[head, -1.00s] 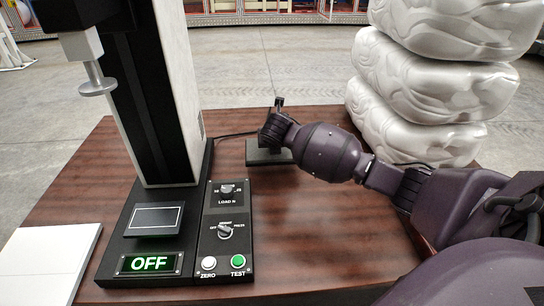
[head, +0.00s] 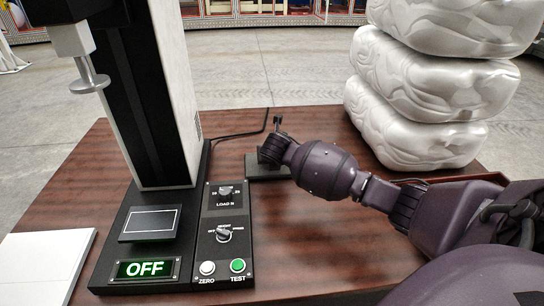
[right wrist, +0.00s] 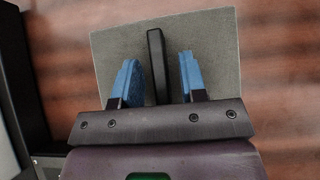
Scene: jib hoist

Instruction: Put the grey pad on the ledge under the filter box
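A flat grey plate (right wrist: 215,48) with a raised black bar (right wrist: 156,62) shows in the right wrist view; it is probably the grey pad. In the head view the dark plate (head: 268,172) lies on the brown table, partly hidden by my right gripper (head: 277,128). In the right wrist view my right gripper (right wrist: 158,80) is open over the plate. Its blue fingers stand on either side of the bar, with a gap on each side. My left gripper is out of view. I see nothing I can identify as the filter box or its ledge.
A tall test stand (head: 172,90) with a metal disc (head: 90,82) and a display (head: 145,269) reading OFF stands left. A control box (head: 225,235) adjoins it. Wrapped white bundles (head: 430,90) are stacked at right. A white panel (head: 40,265) lies lower left. The table's front middle is clear.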

